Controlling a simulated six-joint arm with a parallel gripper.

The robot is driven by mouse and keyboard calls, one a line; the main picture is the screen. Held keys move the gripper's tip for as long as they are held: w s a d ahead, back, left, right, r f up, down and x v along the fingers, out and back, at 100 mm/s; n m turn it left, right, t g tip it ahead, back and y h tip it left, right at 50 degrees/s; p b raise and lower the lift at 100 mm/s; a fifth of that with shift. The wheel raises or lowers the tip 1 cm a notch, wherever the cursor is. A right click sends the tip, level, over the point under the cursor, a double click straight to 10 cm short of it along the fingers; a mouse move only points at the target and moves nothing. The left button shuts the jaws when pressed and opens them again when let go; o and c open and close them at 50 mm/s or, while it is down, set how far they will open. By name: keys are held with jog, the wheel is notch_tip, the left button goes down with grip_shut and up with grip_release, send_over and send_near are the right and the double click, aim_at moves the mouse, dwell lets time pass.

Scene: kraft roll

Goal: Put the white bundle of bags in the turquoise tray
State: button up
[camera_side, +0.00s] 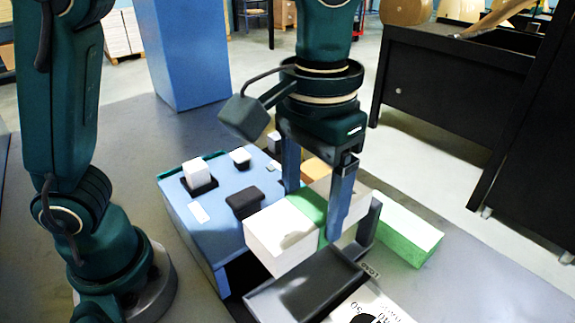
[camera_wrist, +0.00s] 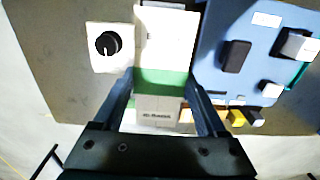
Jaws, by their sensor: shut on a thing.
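The white bundle of bags (camera_side: 272,236) is a white block with a green band around it. My gripper (camera_side: 312,212) is shut on it, one finger on each side at the band. In the wrist view the bundle (camera_wrist: 163,35) runs up and down between the fingers of my gripper (camera_wrist: 162,80). The bundle is over or beside a dark grey holder; I cannot tell whether they touch. Only a thin turquoise edge (camera_side: 178,171), perhaps the tray's rim, shows behind the blue box; it also shows in the wrist view (camera_wrist: 297,74). The rest is hidden.
A blue box (camera_side: 200,237) with several black and white pieces on top stands left of the bundle. The dark grey holder (camera_side: 305,288) lies in front. A green and white block (camera_side: 410,236) lies right.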

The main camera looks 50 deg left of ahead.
jog(key=shift+r, duration=0.85)
jog(key=w+a, duration=0.3)
jog(key=a, duration=0.6)
jog(key=w+a, duration=0.4)
jog(key=a, duration=0.5)
jog(key=s+a, duration=0.3)
jog(key=a, duration=0.6)
jog(key=s+a, duration=0.4)
jog(key=a, duration=0.5)
jog(key=shift+a+f, duration=0.15)
jog(key=shift+f, duration=3.65)
jog(key=shift+a+f, duration=0.1)
jog(key=shift+f, duration=3.65)
jog(key=shift+f, duration=0.75)
